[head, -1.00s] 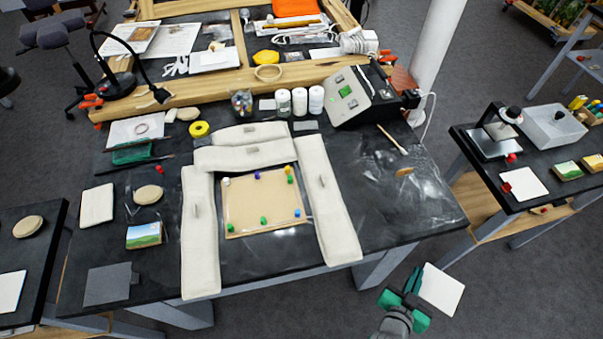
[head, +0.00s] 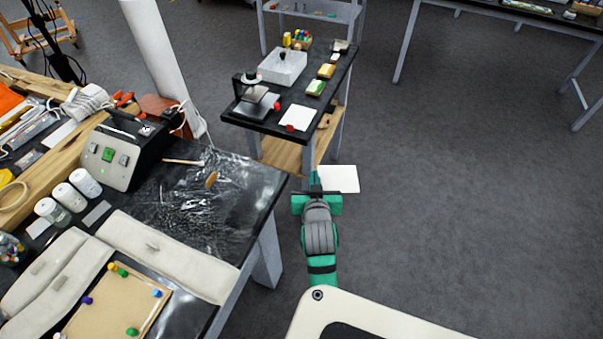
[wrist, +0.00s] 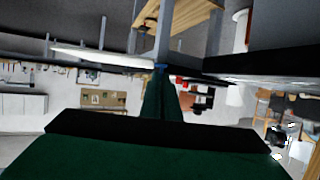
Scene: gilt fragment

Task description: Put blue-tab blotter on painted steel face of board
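My gripper (head: 317,190) is held out over the grey floor, right of the black-topped workbench. A white square sheet (head: 340,179) is at its fingertips. In the wrist view the sheet (wrist: 105,57) shows almost edge-on, with a small blue patch (wrist: 160,66) at the fingertip, so it looks like the blue-tab blotter. My gripper appears shut on that blue tab. A tan panel (head: 105,312) with coloured pins lies on the workbench at lower left, partly cut off. I cannot tell any painted steel face of a board in these views.
Long pale padded weights (head: 170,257) flank the panel. The workbench (head: 262,190) edge is left of my gripper. Floor to the right is clear.

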